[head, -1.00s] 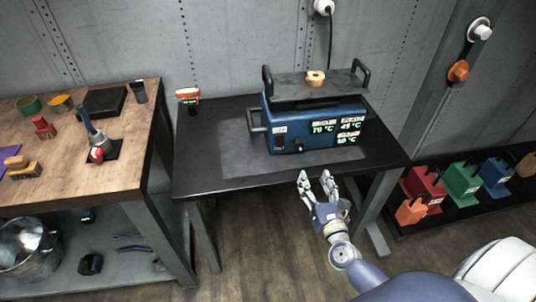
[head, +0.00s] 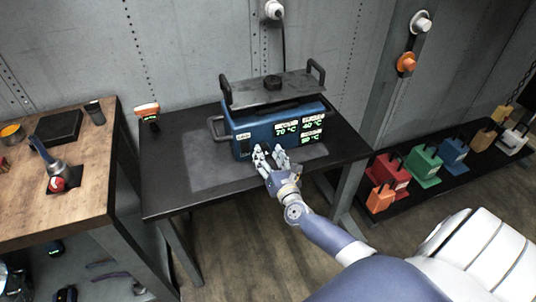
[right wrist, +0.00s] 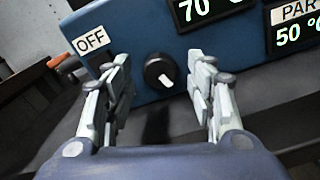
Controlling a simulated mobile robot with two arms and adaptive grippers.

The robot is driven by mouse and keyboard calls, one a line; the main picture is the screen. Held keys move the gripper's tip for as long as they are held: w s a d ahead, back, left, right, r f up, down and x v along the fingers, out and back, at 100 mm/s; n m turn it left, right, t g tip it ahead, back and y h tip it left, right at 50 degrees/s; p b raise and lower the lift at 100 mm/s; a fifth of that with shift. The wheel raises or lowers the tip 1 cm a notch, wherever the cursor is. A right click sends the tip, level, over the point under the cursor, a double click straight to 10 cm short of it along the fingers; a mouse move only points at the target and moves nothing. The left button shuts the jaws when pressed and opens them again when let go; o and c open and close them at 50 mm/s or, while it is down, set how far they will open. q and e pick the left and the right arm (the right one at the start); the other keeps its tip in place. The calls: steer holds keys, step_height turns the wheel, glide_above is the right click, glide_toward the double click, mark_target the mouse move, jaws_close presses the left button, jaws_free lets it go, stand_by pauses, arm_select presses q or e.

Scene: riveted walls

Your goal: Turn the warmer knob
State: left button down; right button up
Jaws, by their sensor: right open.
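The warmer (head: 262,130) is a blue box with a dark lid plate and lit green readouts, on a black table. Its black knob (right wrist: 157,71) shows in the right wrist view, low on the blue front, with a white mark slanting to the lower right. An OFF label (right wrist: 91,41) is to the knob's left. My right gripper (head: 270,153) is open in front of the warmer's front. In the right wrist view its fingers stand on either side of the knob, with visible gaps. My left gripper is not in view.
The black table (head: 176,200) has free room left of the warmer. A wooden bench (head: 85,205) with tools stands at the left. An orange device (head: 147,110) is at the table's back. Coloured weights (head: 424,163) stand on a low rack at the right.

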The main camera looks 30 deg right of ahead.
steer(key=shift+w, duration=0.2)
steer(key=c, duration=1.1)
steer(key=shift+o, duration=0.2)
